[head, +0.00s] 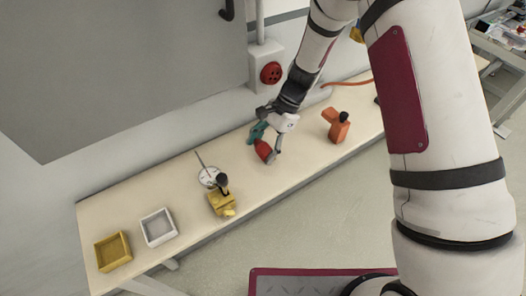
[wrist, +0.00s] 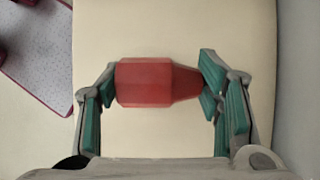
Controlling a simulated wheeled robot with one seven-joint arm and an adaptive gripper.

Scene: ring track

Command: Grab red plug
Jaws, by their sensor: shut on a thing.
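The red plug (wrist: 155,82) lies sideways between the fingers of my gripper (wrist: 160,88) in the wrist view. Its broad end meets the left finger and its tapered end meets the right finger, both with green pads. In the head view the red plug (head: 264,151) shows below my gripper (head: 264,142), over the middle of the long table. My gripper is shut on it. I cannot tell for sure whether the plug is clear of the table top.
The table (head: 180,243) also bears an orange object (head: 336,126) to the right, a yellow object (head: 221,203), a white round holder (head: 209,177), a white tray (head: 158,240) and a yellow tray (head: 113,263) to the left. A red socket (head: 271,72) is on the wall behind.

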